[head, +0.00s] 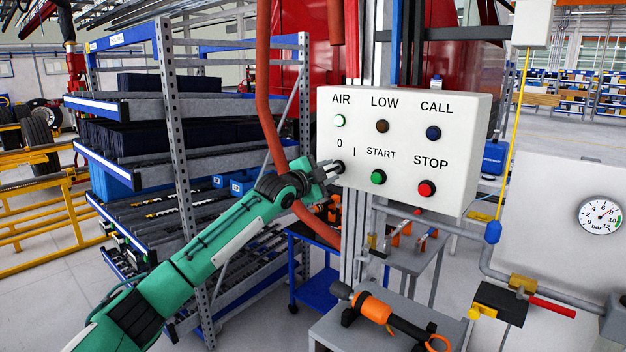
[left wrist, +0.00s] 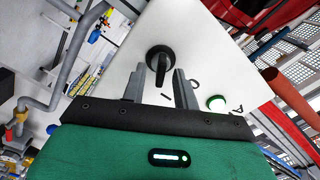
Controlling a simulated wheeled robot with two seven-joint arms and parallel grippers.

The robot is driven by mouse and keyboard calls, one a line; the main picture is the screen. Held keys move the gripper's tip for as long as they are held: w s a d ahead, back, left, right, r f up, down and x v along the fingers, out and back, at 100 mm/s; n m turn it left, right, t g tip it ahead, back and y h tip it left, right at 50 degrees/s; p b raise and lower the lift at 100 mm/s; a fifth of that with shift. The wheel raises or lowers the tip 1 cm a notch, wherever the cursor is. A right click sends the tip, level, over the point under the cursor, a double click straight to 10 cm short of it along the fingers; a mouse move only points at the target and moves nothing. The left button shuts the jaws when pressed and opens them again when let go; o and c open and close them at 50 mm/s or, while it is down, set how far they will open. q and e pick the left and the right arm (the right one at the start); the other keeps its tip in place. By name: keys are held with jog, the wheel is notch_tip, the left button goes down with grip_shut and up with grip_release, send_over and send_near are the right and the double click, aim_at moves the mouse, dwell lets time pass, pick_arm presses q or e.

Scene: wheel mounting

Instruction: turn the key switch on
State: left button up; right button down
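The white control box (head: 405,190) carries the black key switch (head: 338,167) at its lower left, under the 0 and I marks. In the left wrist view the key switch (left wrist: 159,62) is a round black knob with a bar that appears to point toward the I mark. My left gripper (head: 329,169) is at the switch, its arm coming from the lower left. In the left wrist view the left gripper (left wrist: 160,80) has its fingers apart, one on each side of the knob's bar, with gaps visible. My right gripper is not in view.
The AIR lamp (head: 339,121) is pale white-green above the switch. The green START button (head: 378,177) and red STOP button (head: 426,188) are to its right. A red hose (head: 264,90) hangs left of the box. A blue-edged shelf rack (head: 170,120) stands behind my arm.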

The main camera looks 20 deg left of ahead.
pick_arm(q)
jog(key=b+v, duration=0.5)
jog(key=v, duration=0.8)
jog(key=shift+s, duration=0.15)
